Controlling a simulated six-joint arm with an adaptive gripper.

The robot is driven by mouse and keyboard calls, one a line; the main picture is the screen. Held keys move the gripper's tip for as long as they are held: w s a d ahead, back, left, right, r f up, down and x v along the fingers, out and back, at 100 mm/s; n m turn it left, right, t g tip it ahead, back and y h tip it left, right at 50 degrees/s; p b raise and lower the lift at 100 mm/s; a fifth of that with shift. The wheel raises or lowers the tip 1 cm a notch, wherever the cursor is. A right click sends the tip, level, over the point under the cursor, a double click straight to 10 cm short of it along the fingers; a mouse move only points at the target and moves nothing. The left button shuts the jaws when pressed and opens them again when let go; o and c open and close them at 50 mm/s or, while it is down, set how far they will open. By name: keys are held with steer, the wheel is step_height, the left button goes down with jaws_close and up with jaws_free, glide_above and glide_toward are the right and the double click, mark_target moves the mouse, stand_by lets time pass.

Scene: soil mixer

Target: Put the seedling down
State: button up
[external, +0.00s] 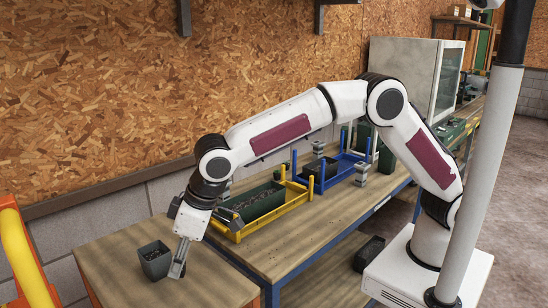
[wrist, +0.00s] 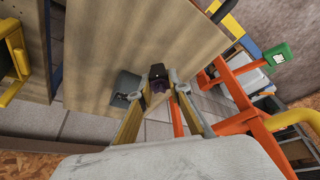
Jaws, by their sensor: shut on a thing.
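My gripper (external: 178,268) points down at the wooden table on the left, close beside the right side of a dark square pot. In the wrist view my gripper (wrist: 158,86) is shut on a small dark thing with a purplish part (wrist: 157,72), which I take to be the seedling. Its leaves cannot be made out, and my fingers hide most of it in the external view. The dark pot (external: 154,262) stands upright on the table; it also shows in the wrist view (wrist: 124,84), left of my fingertips. I cannot tell whether the held thing touches the table.
A yellow rack (external: 236,236) with a dark green trough (external: 255,202) and a blue rack (external: 322,182) stand on the longer bench. The left table's bare top (external: 215,285) is free right of my gripper. A yellow rail (external: 22,255) stands at the far left.

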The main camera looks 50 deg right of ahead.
mark_target(181, 274)
steer(key=shift+f, duration=1.7)
steer(key=shift+f, duration=2.5)
steer(key=shift+f, duration=0.1)
steer(key=o, duration=0.9)
steer(key=shift+c, duration=0.2)
steer(key=v, duration=1.2)
steer(key=shift+w, duration=0.1)
